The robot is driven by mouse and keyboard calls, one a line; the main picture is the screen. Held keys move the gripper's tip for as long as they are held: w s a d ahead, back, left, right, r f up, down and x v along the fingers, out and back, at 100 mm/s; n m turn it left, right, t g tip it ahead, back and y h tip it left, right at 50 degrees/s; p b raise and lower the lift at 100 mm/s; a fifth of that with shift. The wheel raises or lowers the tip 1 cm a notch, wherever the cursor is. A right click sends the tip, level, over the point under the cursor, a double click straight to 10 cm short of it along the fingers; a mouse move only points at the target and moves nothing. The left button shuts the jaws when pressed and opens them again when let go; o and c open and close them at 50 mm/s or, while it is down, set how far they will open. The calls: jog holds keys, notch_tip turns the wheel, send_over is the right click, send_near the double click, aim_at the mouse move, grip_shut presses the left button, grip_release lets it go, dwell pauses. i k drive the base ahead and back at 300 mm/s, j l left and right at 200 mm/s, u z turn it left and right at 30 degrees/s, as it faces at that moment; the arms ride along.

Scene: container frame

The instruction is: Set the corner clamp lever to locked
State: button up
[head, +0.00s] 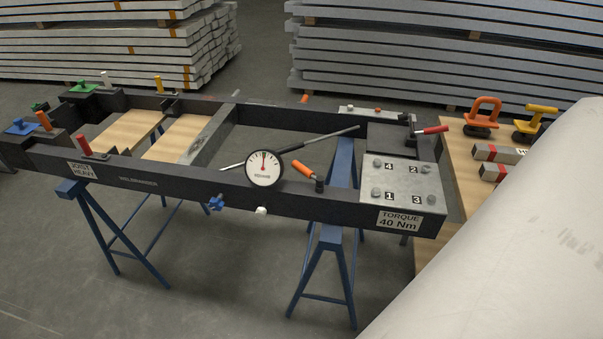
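Several levers are on the dark container frame (140,181), and I cannot tell for certain which is the corner clamp lever. A red-handled lever (431,130) lies nearly flat at the far right corner, pointing right. An orange-handled lever (304,170) leans up and left from a black base on the front rail's right part. At the left end, a red handle (84,145) and an orange handle (44,121) stand tilted. No locked or unlocked marking is readable. My gripper is not in view.
A grey bolt plate (402,182) numbered 1 to 4 covers the right corner. Blue trestles (122,231) support the frame. A wooden bench (458,152) holds orange and yellow tools. Floor in front is clear.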

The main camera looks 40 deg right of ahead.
aim_at(319, 180)
jog(key=l+z, duration=0.7)
jog(key=i+l+z, duration=0.15)
jog(key=l+z, duration=0.2)
jog(key=l, duration=0.1)
